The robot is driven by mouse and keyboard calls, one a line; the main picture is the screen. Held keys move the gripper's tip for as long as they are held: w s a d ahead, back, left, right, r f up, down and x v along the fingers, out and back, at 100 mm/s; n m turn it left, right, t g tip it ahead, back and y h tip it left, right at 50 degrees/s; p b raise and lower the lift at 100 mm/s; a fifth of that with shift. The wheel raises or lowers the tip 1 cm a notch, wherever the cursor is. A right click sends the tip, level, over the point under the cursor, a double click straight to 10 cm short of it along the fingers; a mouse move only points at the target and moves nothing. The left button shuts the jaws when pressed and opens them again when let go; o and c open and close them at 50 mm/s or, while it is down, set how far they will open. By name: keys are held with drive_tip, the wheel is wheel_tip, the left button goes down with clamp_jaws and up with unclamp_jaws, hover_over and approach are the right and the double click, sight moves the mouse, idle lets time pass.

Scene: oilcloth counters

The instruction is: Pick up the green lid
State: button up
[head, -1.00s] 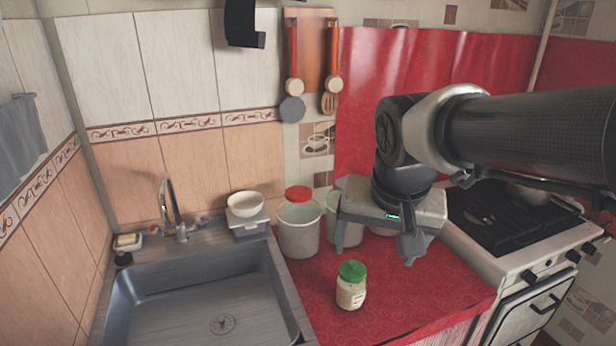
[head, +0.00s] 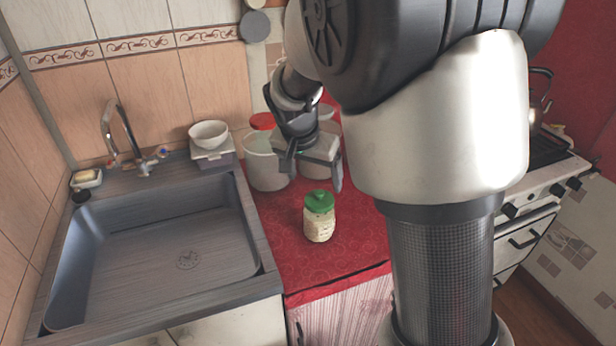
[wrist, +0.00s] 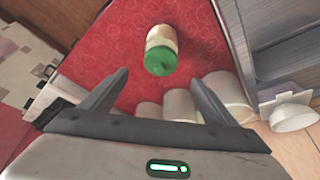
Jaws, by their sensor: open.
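The green lid (head: 319,201) sits on top of a small glass jar (head: 319,225) with pale contents, standing on the red oilcloth counter. My gripper (head: 312,178) is open and empty, above the counter and behind the jar in the head view, near the white canisters. In the wrist view the green lid (wrist: 161,61) lies beyond the open fingers (wrist: 158,85), apart from them and roughly centred between them. The jar body (wrist: 162,35) shows past the lid.
White canisters (head: 265,165) stand behind the jar, one with a red lid (head: 262,121). The sink (head: 160,250) is to the left, with a white bowl (head: 209,134) on a small scale behind it. The stove (head: 540,185) is to the right. The oilcloth (head: 285,235) around the jar is clear.

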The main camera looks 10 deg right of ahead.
sight(318, 195)
drive_tip(key=b+x, duration=0.1)
drive_tip(key=x, duration=0.8)
drive_tip(key=shift+a+f, duration=0.1)
drive_tip(key=shift+f, duration=0.25)
drive_tip(key=c, duration=1.1)
